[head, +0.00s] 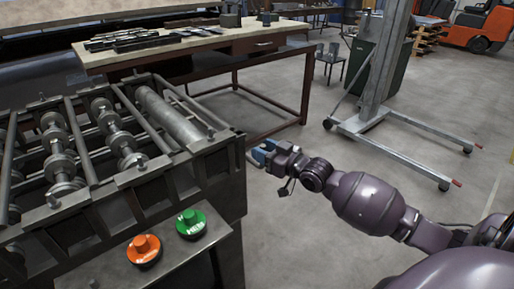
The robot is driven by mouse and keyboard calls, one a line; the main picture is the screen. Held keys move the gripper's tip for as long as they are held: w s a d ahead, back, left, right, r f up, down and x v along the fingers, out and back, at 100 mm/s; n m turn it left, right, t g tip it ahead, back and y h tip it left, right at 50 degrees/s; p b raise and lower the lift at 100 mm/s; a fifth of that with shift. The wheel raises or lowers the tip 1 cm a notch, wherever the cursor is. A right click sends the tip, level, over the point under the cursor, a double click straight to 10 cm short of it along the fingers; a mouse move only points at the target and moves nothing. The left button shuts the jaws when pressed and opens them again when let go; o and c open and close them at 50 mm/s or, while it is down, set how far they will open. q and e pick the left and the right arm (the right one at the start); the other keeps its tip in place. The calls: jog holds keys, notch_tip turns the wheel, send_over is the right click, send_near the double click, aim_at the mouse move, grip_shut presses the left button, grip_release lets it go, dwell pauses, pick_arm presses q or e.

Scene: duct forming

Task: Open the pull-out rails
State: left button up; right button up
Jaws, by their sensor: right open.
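The roll-forming machine (120,185) fills the left of the head view, with several metal rollers and a long cylinder (167,115) on its top. Thin metal rods (195,105) lie beside the cylinder at the machine's right edge. I cannot tell for sure which parts are the pull-out rails. My right gripper (262,153), with blue fingers, is just right of the machine's right end and points toward it. It is open and looks empty. I cannot tell whether it touches anything. My left gripper is out of view.
An orange button (144,248) and a green button (191,222) sit on a front shelf. A workbench (200,42) with metal parts stands behind. A grey lift stand (375,115) with floor legs stands at the back right. The floor around my right arm is clear.

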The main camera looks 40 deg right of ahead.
jog(key=shift+x, duration=1.25)
grip_shut()
